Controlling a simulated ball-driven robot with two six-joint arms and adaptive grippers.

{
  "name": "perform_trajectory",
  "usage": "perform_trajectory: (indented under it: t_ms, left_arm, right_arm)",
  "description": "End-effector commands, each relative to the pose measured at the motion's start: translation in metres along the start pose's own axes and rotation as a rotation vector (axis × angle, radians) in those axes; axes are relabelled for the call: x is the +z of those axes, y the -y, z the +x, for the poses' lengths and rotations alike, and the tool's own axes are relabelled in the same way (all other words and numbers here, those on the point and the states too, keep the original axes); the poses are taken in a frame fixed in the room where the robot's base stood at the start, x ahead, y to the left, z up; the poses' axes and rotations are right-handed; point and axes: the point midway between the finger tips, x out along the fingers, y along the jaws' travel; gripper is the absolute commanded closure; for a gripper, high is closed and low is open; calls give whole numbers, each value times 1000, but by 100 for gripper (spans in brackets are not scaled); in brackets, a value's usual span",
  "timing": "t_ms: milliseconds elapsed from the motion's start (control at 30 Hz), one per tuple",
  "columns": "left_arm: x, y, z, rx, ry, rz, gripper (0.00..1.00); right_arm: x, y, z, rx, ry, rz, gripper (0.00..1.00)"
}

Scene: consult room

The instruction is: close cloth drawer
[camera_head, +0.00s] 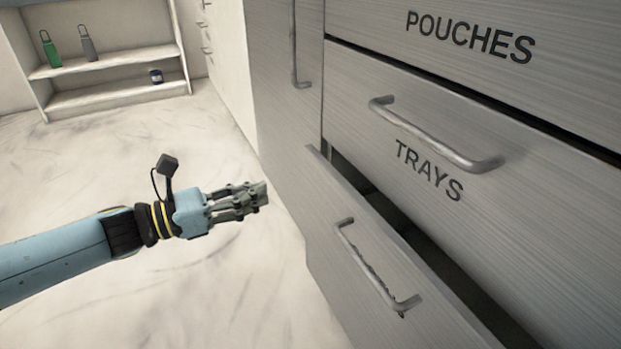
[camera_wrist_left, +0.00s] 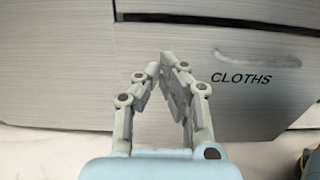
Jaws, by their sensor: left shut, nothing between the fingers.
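The cloth drawer (camera_head: 335,205) is the lowest grey drawer in the head view, under the one marked TRAYS. It stands partly out, with a dark gap behind its front. Its bar handle (camera_head: 375,268) runs along the front. In the left wrist view the drawer front (camera_wrist_left: 240,110) carries the word CLOTHS under a pale, blurred handle (camera_wrist_left: 255,58). My left gripper (camera_head: 264,193) is shut and empty, left of the drawer front in the head view. In the left wrist view its fingertips (camera_wrist_left: 165,62) meet before the front; contact cannot be told. My right gripper is out of view.
The trays drawer (camera_head: 350,75) and its handle (camera_head: 435,135) are above, with the pouches drawer (camera_head: 400,12) higher. A tall door with a vertical handle (camera_head: 294,45) adjoins. An open shelf (camera_head: 115,60) with bottles stands far left. The pale floor (camera_head: 80,165) is clear.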

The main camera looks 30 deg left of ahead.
Motion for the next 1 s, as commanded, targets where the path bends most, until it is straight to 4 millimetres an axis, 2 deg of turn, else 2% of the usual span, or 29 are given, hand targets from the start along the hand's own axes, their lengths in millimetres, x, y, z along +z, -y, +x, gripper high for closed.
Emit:
perform_trajectory:
  t_ms: [100,300,500,700,1000]
  left_arm:
    - [-1,0,27,2,5,0,100]
    - [2,-1,70,3,6,0,100]
    - [2,-1,98,2,4,0,100]
    - [1,0,108,1,1,0,100]
    - [0,0,108,1,1,0,100]
  right_arm:
    - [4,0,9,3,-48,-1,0]
    - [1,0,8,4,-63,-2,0]
    - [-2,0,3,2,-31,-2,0]
    - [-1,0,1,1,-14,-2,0]
    - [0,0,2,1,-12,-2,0]
